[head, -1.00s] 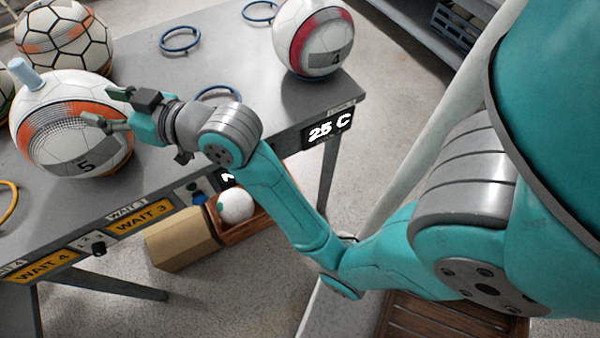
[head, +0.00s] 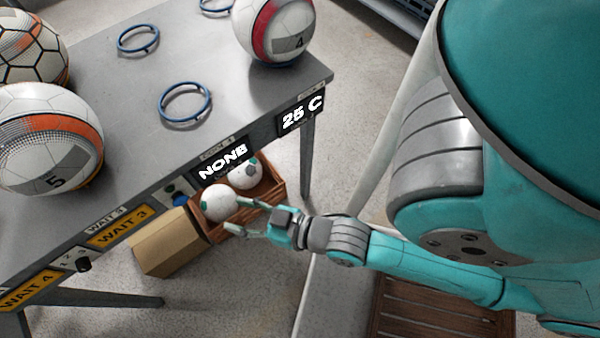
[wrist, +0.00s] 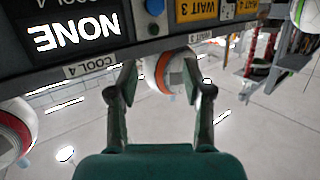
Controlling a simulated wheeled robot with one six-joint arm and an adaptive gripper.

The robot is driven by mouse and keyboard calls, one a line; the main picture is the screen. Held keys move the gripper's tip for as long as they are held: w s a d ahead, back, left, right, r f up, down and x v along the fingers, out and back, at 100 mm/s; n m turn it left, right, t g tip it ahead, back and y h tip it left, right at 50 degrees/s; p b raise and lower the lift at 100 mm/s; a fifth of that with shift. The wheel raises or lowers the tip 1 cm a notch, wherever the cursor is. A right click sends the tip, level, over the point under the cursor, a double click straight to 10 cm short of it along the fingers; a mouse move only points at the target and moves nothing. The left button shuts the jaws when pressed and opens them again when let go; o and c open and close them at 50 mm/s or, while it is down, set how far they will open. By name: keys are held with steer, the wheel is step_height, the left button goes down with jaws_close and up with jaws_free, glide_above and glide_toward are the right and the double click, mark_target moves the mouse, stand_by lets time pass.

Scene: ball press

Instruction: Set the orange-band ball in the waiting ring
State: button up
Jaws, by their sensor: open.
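The orange-band ball (head: 45,140), white with a grey patch marked 5, rests on the grey table at the left. Whether a ring lies under it is hidden. In the wrist view, which is upside down, it shows (wrist: 170,72) beyond the table's front edge, in line with the space between the fingers. My gripper (head: 236,215) is open and empty, out in front of the table and well apart from that ball. It also shows in the wrist view (wrist: 160,85). An empty blue ring (head: 185,103) lies near the table's front edge. The WAIT 3 sign (head: 122,226) is on that edge.
A red-band ball (head: 275,28) stands at the table's right corner. A black-lined ball (head: 30,48) is behind the orange-band one. Another empty blue ring (head: 138,39) lies farther back. A wooden crate (head: 272,194) with white balls and a cardboard box (head: 165,245) are below the front edge.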

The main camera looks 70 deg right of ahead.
steer(key=s+n, duration=0.1)
steer(key=s, duration=1.3)
steer(key=shift+s+a+f+g, duration=0.15)
steer(key=shift+a+f+g, duration=0.15)
steer(key=shift+a+g, duration=0.1)
